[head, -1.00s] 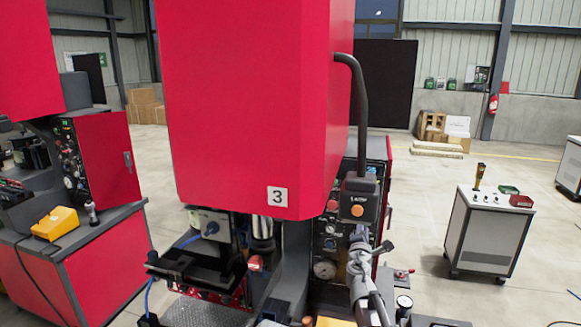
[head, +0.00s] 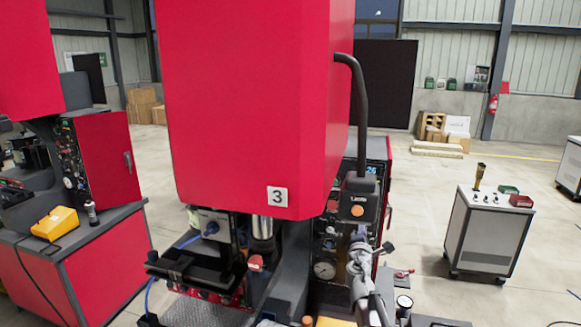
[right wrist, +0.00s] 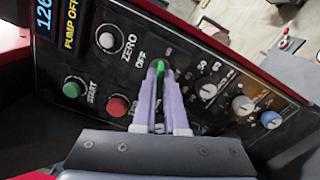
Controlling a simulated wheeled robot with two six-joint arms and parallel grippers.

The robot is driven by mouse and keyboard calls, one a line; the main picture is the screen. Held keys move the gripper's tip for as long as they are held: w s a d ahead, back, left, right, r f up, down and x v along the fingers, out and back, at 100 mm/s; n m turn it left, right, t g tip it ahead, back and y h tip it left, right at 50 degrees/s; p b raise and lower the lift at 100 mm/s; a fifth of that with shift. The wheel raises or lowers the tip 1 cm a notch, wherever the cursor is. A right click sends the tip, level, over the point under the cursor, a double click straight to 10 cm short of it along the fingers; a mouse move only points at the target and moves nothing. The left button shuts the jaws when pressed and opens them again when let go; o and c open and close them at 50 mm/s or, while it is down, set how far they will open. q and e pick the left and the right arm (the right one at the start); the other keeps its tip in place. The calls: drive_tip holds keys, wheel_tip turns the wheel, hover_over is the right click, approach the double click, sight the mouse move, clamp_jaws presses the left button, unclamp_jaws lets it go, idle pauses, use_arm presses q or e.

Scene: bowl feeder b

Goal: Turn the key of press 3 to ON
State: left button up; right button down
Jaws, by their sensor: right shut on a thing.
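Press 3 (head: 240,110) is the large red machine in the middle of the head view, with a number 3 plate (head: 277,196). Its dark control panel (right wrist: 100,70) fills much of the right wrist view. My right gripper (right wrist: 161,72) is shut on the green key (right wrist: 160,66), beside the printed word OFF. The fingers cover most of the key, and the label at its upper right is too small to read. In the head view my right gripper (head: 358,243) is in front of the panel and hides the key. My left gripper is not in view.
The panel has a lit blue display (right wrist: 43,18) with PUMP OFF below it, a green START button (right wrist: 74,87), a red button (right wrist: 118,106), a white ZERO button (right wrist: 108,38) and several knobs (right wrist: 207,88). A black hose (head: 359,100) with a pendant (head: 358,200) hangs close to my arm.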

drive_tip(key=m, duration=0.4)
drive_tip(key=shift+m, duration=0.4)
drive_tip(key=c, duration=0.9)
unclamp_jaws()
drive_tip(key=v, duration=0.7)
drive_tip(key=shift+f, duration=0.1)
